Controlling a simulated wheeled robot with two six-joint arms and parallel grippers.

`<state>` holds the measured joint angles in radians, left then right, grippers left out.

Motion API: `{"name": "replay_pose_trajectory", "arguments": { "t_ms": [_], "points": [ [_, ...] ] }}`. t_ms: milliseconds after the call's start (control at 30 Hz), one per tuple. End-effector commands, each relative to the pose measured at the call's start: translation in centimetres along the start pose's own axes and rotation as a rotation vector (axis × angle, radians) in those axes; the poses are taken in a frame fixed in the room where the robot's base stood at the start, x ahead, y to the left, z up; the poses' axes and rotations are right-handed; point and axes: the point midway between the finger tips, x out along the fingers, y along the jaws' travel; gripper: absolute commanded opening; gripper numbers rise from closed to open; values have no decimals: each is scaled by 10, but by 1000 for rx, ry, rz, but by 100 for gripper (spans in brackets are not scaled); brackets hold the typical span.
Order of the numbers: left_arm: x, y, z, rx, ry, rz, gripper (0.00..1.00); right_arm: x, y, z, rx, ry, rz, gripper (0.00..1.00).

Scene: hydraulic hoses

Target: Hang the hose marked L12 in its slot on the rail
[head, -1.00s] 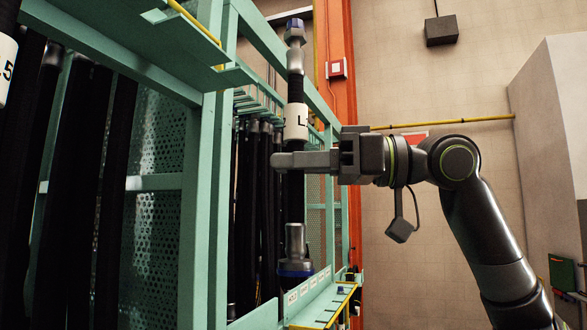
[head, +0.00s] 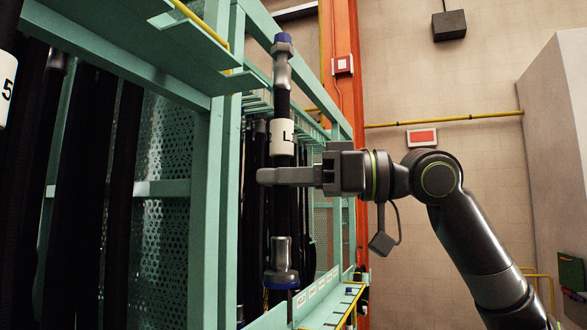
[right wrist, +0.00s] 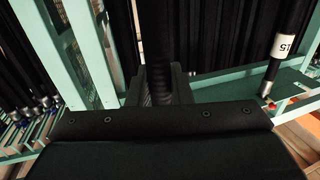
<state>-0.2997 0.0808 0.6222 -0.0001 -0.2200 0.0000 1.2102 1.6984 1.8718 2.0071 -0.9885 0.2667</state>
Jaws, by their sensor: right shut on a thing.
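A short black hose (head: 283,105) with metal end fittings stands nearly upright in the head view. Its white label (head: 283,137) shows an "L" and part of another mark; the rest is turned out of sight. My right gripper (head: 272,176) is shut on the hose below the label. In the right wrist view the hose (right wrist: 158,60) runs up from between the gripper's fingers (right wrist: 158,88). The green slotted rail (head: 258,103) is behind the hose's upper part, which hides some slots. I cannot tell the gap between them. My left gripper is not in view.
Green frame posts (head: 205,200) stand left of the hose. Dark hoses (head: 85,180) hang at the left, and a hose labelled 5 (head: 8,88) is at the edge. A green ledge with small labels (head: 318,290) lies low beyond the hose. Wall space at right is open.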

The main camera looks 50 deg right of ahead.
Motion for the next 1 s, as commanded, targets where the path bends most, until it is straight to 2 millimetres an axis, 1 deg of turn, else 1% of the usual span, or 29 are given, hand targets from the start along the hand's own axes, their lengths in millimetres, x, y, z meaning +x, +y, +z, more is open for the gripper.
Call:
{"name": "replay_pose_trajectory", "arguments": {
  "t_ms": [33, 667, 1000],
  "points": [
    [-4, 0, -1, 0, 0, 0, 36, 3, 1, -2, 0, 0, -1, 0],
    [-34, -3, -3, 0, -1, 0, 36, 39, 10, -1, 1, 0, -2, 0],
    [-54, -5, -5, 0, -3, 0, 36, 58, 15, -2, 2, 0, -2, 0]
  ]
}}
